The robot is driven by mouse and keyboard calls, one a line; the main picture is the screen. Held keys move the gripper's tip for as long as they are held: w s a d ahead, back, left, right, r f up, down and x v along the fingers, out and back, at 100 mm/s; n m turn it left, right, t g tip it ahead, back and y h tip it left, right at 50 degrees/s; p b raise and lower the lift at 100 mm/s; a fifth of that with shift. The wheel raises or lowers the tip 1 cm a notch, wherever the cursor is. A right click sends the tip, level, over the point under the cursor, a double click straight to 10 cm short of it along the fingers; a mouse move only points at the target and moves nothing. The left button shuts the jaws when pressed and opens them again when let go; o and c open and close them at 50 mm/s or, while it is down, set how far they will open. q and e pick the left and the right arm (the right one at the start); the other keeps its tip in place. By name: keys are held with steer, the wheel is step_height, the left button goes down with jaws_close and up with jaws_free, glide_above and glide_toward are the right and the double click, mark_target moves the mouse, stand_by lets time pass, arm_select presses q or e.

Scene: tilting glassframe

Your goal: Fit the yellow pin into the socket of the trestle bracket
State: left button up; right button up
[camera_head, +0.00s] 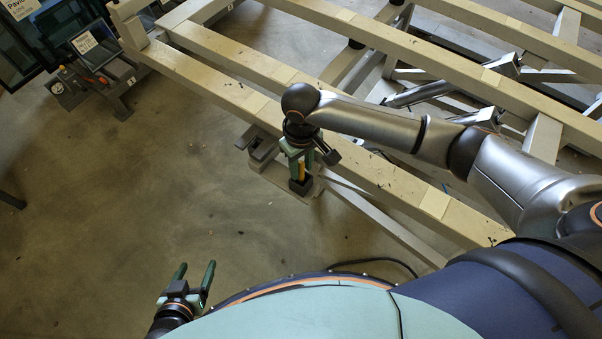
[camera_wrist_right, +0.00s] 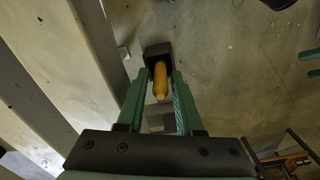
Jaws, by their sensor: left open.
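The yellow pin (camera_head: 301,171) stands between the fingers of my right gripper (camera_head: 300,165) in the head view. In the right wrist view the pin (camera_wrist_right: 160,82) shows its rounded end towards the camera, with its other end at a black block (camera_wrist_right: 157,53). My right gripper (camera_wrist_right: 161,75) has one green finger on each side of the pin, with a gap on both sides. The black block (camera_head: 300,187) sits below the fingers; I cannot tell whether it is the bracket's socket. A grey bracket-like part (camera_head: 263,151) is just left of the gripper. My left gripper (camera_head: 193,277) is open and empty.
Long beige beams (camera_head: 220,88) of the frame run diagonally beside and behind my right gripper. A slanted grey strut (camera_head: 375,213) lies right of the block. A machine with a sign (camera_head: 85,42) stands at upper left. The concrete floor (camera_head: 130,190) is clear at left.

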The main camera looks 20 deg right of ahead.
steer(key=shift+f, duration=0.65)
jaws_close()
steer(key=shift+r, duration=0.1)
